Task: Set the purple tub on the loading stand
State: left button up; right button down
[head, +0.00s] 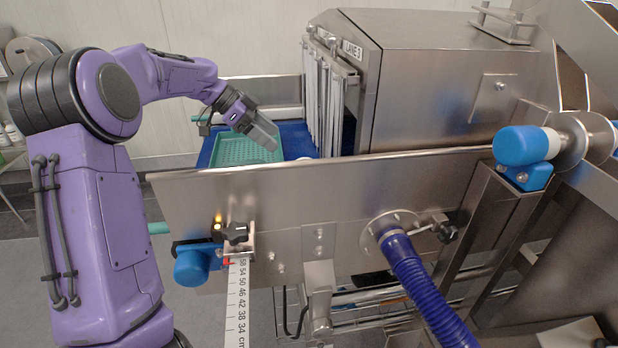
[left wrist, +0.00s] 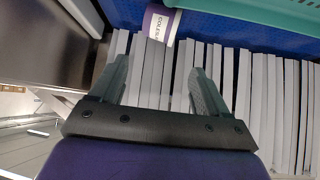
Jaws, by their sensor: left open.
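The purple tub (left wrist: 160,23) shows in the left wrist view as a purple and white tub with lettering on its side, on the blue belt. In the head view, a small white piece just above the metal side wall may be its top; the rest is hidden. My left gripper (head: 263,138) reaches over the belt near the green basket. In the left wrist view my left gripper (left wrist: 159,66) is open and empty, with the tub beyond its fingertips and apart from them. I cannot make out the loading stand. My right gripper is not in view.
A green basket (head: 232,152) sits on the blue belt (head: 292,134), left of the tunnel. White strip curtains (head: 322,100) hang at the tunnel mouth, close to the gripper. The metal side wall (head: 330,185) stands in front of the belt.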

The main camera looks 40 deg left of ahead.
pick_arm(q)
jog(key=p+x, duration=0.3)
jog(key=x, duration=0.6)
jog(key=shift+w, duration=0.3)
jog(key=shift+w+d+f, duration=0.1)
jog(key=shift+w+f, duration=0.05)
jog(key=shift+f, duration=0.1)
jog(key=shift+s+r, duration=0.1)
jog(key=shift+s, duration=0.1)
grip_shut()
jog(key=shift+s, duration=0.15)
